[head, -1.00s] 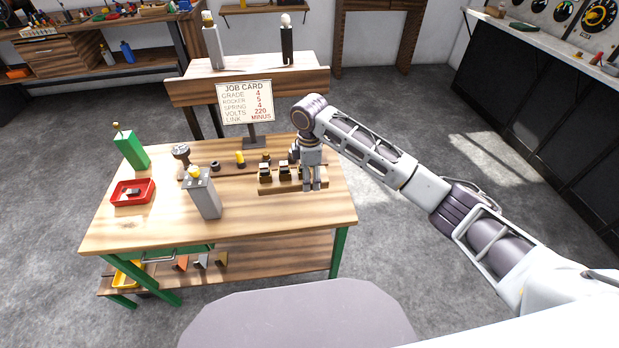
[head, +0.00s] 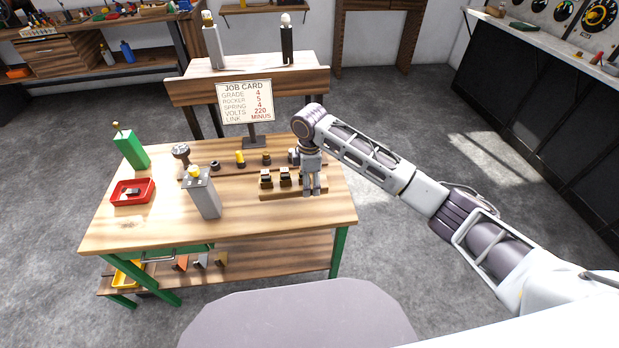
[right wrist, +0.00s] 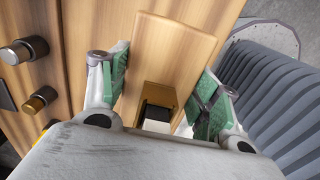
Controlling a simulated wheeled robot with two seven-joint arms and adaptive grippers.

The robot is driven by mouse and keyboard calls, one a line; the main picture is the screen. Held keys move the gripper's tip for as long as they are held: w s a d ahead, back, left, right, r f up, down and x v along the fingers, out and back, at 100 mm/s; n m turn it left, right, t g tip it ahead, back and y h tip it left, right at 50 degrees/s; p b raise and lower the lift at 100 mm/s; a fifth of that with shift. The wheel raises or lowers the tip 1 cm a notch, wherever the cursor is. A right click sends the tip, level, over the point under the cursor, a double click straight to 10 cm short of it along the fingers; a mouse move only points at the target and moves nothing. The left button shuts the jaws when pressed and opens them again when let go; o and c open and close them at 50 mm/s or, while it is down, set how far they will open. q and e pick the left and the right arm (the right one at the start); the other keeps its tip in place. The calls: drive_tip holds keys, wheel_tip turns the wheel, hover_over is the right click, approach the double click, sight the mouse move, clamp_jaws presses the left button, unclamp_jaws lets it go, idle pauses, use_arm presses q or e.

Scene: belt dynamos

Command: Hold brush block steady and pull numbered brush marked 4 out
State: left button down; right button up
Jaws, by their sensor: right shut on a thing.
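The brush block (head: 285,193) is a wooden strip on the table's right side, with dark brushes with brass parts standing in it. One brush (head: 265,179) is at its left end and another (head: 284,178) beside it. Their numbers are too small to read. My right gripper (head: 312,192) is at the block's right end. In the right wrist view its green-padded fingers (right wrist: 163,92) lie on both sides of the wooden block (right wrist: 178,45), shut on it. A brass and black brush (right wrist: 157,104) shows between the fingers, partly hidden by the gripper. My left gripper is out of view.
A job card (head: 245,101) stands behind the block, reading grade 4. Small knobs, including a yellow one (head: 240,158), line the table behind it. A grey box (head: 203,195), red tray (head: 132,192) and green block (head: 131,149) stand left. The table front is clear.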

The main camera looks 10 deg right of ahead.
sight(310, 202)
drive_tip(key=shift+f, duration=0.95)
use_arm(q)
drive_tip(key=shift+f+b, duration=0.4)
use_arm(e)
drive_tip(key=shift+f, duration=2.05)
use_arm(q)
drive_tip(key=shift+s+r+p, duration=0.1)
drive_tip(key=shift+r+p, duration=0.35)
use_arm(e)
drive_tip(key=shift+f, duration=0.55)
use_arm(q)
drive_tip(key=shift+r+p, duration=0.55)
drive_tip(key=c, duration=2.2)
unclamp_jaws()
use_arm(e)
drive_tip(key=shift+s+f, duration=0.1)
drive_tip(key=shift+f, duration=0.05)
